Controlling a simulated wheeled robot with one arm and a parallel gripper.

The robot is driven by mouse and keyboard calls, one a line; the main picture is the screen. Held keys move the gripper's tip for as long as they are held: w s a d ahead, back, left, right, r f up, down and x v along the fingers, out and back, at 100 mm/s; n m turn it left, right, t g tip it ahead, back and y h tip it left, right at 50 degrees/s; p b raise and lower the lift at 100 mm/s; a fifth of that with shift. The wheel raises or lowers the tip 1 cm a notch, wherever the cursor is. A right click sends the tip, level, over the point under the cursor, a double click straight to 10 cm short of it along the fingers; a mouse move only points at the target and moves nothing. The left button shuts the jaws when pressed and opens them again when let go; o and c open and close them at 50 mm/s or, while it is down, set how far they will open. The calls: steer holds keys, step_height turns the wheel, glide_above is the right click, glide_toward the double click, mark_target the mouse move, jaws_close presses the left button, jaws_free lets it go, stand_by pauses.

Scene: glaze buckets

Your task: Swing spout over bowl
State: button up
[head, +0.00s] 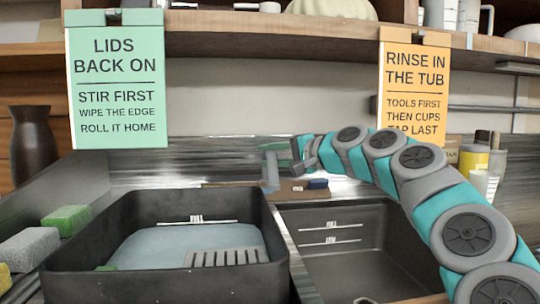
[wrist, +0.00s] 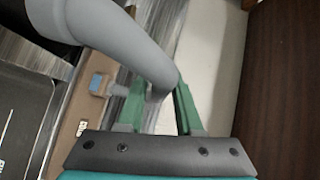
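The grey spout (head: 270,172) stands behind the basins, its end near the divide between the black tub (head: 180,285) and the dark sink bowl (head: 345,262). In the wrist view the thick grey spout (wrist: 115,40) runs from the upper left down to the fingers. My gripper (head: 302,150) is at the spout, right of its hanging end. In the wrist view my gripper (wrist: 160,100) has its green fingers apart, with the spout at or between them. The spout hides the fingertips, so I cannot tell whether they grip it.
The tub holds water and a slotted grey piece (head: 225,258). A dark blue block (head: 317,184) sits on the back ledge. Two signs (head: 115,80) (head: 413,85) hang from the shelf. Cups (head: 484,183) stand right.

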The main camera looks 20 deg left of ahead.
steer(key=o, duration=0.4)
steer(key=shift+c, duration=0.2)
steer(key=shift+d, duration=0.15)
steer(key=b+v, duration=0.1)
steer(key=v, duration=0.6)
steer(key=shift+d, duration=0.25)
steer(key=shift+s+r, duration=0.1)
steer(key=shift+s, duration=0.05)
